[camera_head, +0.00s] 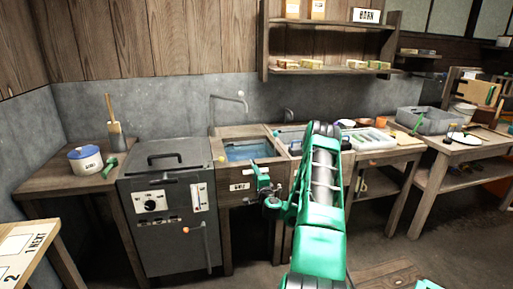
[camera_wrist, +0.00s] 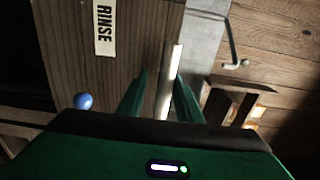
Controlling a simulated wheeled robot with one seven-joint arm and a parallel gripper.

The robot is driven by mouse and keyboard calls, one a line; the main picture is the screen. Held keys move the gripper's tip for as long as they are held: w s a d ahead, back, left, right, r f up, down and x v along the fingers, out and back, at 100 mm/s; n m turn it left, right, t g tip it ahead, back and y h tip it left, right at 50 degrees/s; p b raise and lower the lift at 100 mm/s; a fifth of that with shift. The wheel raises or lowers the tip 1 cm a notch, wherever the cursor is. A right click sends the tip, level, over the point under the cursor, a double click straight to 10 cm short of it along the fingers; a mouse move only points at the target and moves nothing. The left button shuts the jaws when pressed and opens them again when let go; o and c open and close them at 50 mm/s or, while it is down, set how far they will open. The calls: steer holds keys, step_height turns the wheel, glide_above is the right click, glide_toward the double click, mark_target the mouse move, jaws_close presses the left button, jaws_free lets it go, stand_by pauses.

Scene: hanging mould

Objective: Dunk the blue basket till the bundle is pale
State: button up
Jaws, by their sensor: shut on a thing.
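My gripper (camera_head: 262,178) is at the front of the sink with blue water (camera_head: 248,151) in the head view. In the wrist view my gripper (camera_wrist: 162,82) has its two green fingers on either side of a pale metal bar (camera_wrist: 170,78), and it is shut on this bar. I cannot tell what the bar belongs to. I cannot make out the blue basket or the bundle clearly.
A RINSE label (camera_wrist: 104,26) is on the wood beside my gripper. A grey machine (camera_head: 168,215) with a lid and dial stands left of the sink. A blue-lidded pot (camera_head: 86,158) is on the left bench. A grey tub (camera_head: 425,121) stands at the right.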

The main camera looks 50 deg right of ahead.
steer(key=shift+s+f, duration=0.2)
steer(key=shift+f, duration=0.2)
steer(key=r, duration=1.5)
steer(key=shift+w+a+r, duration=0.1)
steer(key=shift+w+r, duration=0.1)
steer(key=shift+r, duration=0.2)
steer(key=shift+c, duration=1.1)
steer(key=shift+f, duration=0.1)
step_height(320, 180, down, 14)
steer(key=shift+f, duration=0.25)
steer(key=shift+o, duration=0.9)
steer(key=shift+s+f, duration=0.15)
steer(key=shift+f, duration=0.3)
steer(key=shift+o, duration=0.3)
steer(key=shift+f, duration=0.1)
step_height(320, 180, up, 16)
steer(key=shift+f, duration=0.1)
steer(key=shift+c, duration=1.2)
